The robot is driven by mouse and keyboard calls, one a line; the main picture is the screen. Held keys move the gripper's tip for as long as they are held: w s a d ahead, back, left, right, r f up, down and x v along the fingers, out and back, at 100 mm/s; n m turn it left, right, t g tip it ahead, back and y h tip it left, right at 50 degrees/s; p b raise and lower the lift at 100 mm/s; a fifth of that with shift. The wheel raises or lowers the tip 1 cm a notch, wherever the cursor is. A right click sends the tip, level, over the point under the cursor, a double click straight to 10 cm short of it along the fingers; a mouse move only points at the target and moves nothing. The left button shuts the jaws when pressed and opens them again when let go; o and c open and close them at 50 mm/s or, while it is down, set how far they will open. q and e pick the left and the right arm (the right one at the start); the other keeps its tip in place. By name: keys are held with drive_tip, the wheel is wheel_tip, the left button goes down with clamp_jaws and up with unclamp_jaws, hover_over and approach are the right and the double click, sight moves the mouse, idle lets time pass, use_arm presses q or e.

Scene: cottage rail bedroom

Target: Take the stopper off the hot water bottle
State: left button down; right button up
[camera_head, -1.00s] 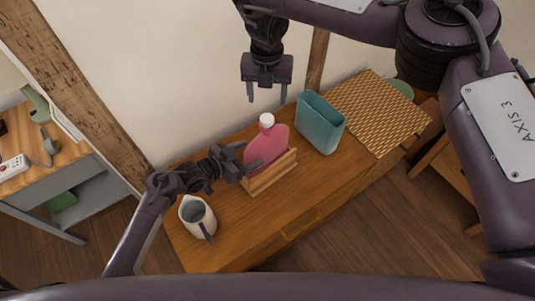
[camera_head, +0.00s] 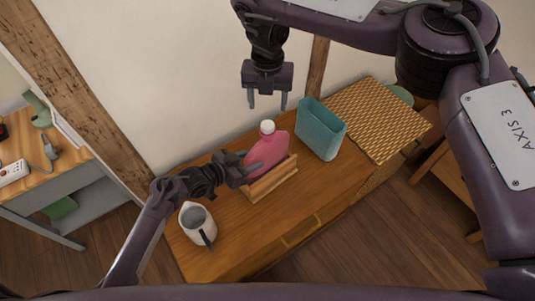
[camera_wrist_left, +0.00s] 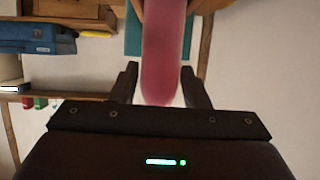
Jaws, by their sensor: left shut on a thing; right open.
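The pink hot water bottle (camera_head: 268,151) stands upright in a wooden rack (camera_head: 270,183) on the dresser. Its white stopper (camera_head: 267,127) is on top of the neck. My left gripper (camera_head: 252,167) is shut on the left side of the bottle's body. In the left wrist view the bottle (camera_wrist_left: 163,50) runs between my two fingers, and the stopper does not show there. My right gripper (camera_head: 267,101) is open and empty, pointing down above the stopper with a gap between.
A teal container (camera_head: 320,130) stands right of the bottle, by a woven mat (camera_head: 377,115). A cream jug (camera_head: 197,222) with a dark handle stands at the dresser's near left. The wall (camera_head: 190,80) is close behind. A side desk (camera_head: 50,165) is at the left.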

sight(268, 124)
drive_tip(key=m, duration=0.4)
drive_tip(key=shift+s+r+m, duration=0.15)
drive_tip(key=shift+r+m, duration=0.05)
drive_tip(key=shift+m, duration=0.2)
drive_tip(key=m, duration=0.4)
drive_tip(key=shift+s+r, duration=0.15)
drive_tip(key=f+m, duration=0.3)
drive_tip(key=m, duration=0.6)
drive_tip(key=f+m+t, duration=0.1)
drive_tip(key=f+m, duration=0.1)
drive_tip(key=m, duration=0.7)
drive_tip(key=f+m, duration=0.3)
drive_tip(key=m, duration=0.6)
drive_tip(key=shift+w+f+t, duration=0.2)
drive_tip(key=shift+f+t, duration=0.1)
drive_tip(key=shift+t, duration=0.1)
